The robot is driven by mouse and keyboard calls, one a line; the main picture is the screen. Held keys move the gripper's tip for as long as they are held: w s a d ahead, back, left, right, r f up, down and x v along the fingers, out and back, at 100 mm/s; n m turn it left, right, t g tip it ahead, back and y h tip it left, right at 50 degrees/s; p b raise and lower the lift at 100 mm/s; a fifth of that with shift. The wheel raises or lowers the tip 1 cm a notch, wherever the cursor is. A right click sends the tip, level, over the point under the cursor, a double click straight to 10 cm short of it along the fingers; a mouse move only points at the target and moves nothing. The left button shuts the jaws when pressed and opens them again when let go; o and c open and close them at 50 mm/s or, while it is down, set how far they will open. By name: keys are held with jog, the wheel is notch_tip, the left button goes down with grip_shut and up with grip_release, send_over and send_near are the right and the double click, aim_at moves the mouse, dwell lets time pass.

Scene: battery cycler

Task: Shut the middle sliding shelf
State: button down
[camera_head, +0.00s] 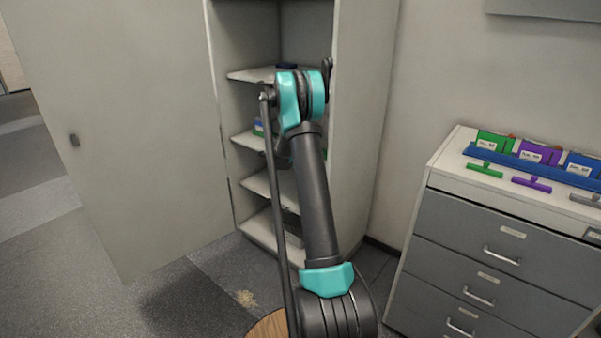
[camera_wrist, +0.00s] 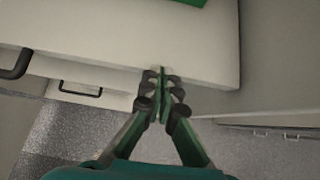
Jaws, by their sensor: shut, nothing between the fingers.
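A tall cabinet (camera_head: 365,110) holds white sliding shelves, partly hidden behind my arm. The shelf that appears to be the middle one (camera_head: 243,139) bears small green and blue items. In the wrist view, a white shelf (camera_wrist: 120,30) with a green item (camera_wrist: 185,1) on it fills the top, and a black handle (camera_wrist: 17,66) is on its front at left. My gripper (camera_wrist: 160,72) is shut and empty, its fingertips over the front edge of this shelf. I cannot tell if they touch it. My gripper is hidden in the head view.
The cabinet door (camera_head: 130,130) stands wide open at left. An upper shelf (camera_head: 250,75) and lower shelves (camera_head: 258,184) are in the cabinet. A drawer unit (camera_head: 500,230) with colored boxes stands at right. A round wooden top (camera_head: 268,328) is at bottom.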

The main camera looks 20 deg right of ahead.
jog(key=shift+w+d, duration=0.35)
jog(key=shift+d, duration=0.2)
jog(key=shift+w+d, duration=0.3)
jog(key=shift+d, duration=0.25)
